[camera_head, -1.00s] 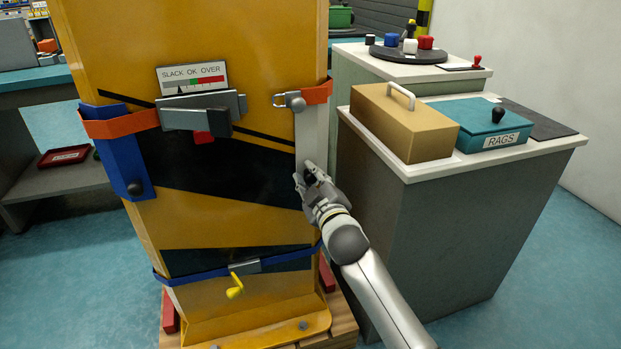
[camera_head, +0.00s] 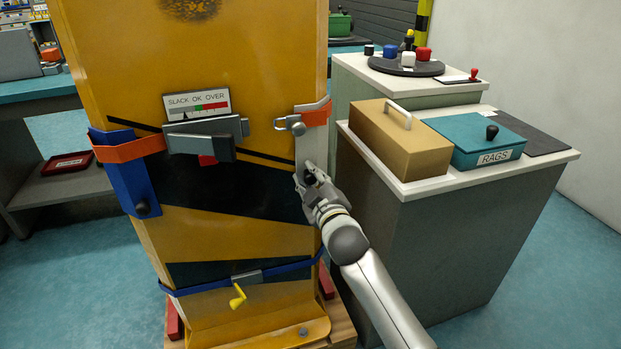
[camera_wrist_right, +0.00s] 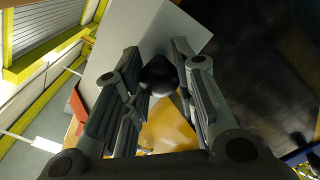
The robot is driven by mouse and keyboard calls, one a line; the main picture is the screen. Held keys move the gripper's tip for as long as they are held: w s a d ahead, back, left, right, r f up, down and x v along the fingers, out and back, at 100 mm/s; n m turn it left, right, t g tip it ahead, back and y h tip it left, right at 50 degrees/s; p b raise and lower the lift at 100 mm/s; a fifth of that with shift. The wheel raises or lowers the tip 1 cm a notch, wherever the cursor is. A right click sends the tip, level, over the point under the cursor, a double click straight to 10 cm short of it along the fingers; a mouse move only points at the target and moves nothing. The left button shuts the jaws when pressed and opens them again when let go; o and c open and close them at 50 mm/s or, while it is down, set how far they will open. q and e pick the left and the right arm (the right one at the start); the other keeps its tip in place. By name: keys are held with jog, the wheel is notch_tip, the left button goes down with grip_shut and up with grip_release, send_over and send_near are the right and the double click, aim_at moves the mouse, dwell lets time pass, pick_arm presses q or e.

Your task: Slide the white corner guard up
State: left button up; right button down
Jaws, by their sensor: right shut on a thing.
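The white corner guard (camera_head: 311,147) sits on the right front edge of the yellow machine (camera_head: 240,60). It runs behind the orange strap (camera_head: 314,115), and a small pale tip shows above the strap. My right gripper (camera_head: 306,178) is at the guard's lower part, shut on its black knob. In the right wrist view the black knob (camera_wrist_right: 158,76) sits between the two fingers, with the pale guard (camera_wrist_right: 187,32) behind it. The fingers hide part of the guard. My left gripper is out of view.
A blue corner guard (camera_head: 133,180) stands on the machine's left edge. A gauge (camera_head: 196,103) and a grey buckle (camera_head: 205,138) are on the front. A cabinet (camera_head: 440,240) with a tan box (camera_head: 400,145) and teal rags box (camera_head: 475,142) stands close right of my arm.

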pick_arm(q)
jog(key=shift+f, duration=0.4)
pick_arm(e)
jog(key=shift+r, duration=0.35)
jog(key=c, duration=1.1)
grip_release()
jog(key=shift+c, duration=0.2)
jog(key=shift+f, duration=0.1)
jog(key=shift+s+f, duration=0.1)
jog(key=shift+s, duration=0.15)
jog(key=v, duration=1.1)
jog(key=shift+s, duration=0.25)
jog(key=shift+d, duration=0.15)
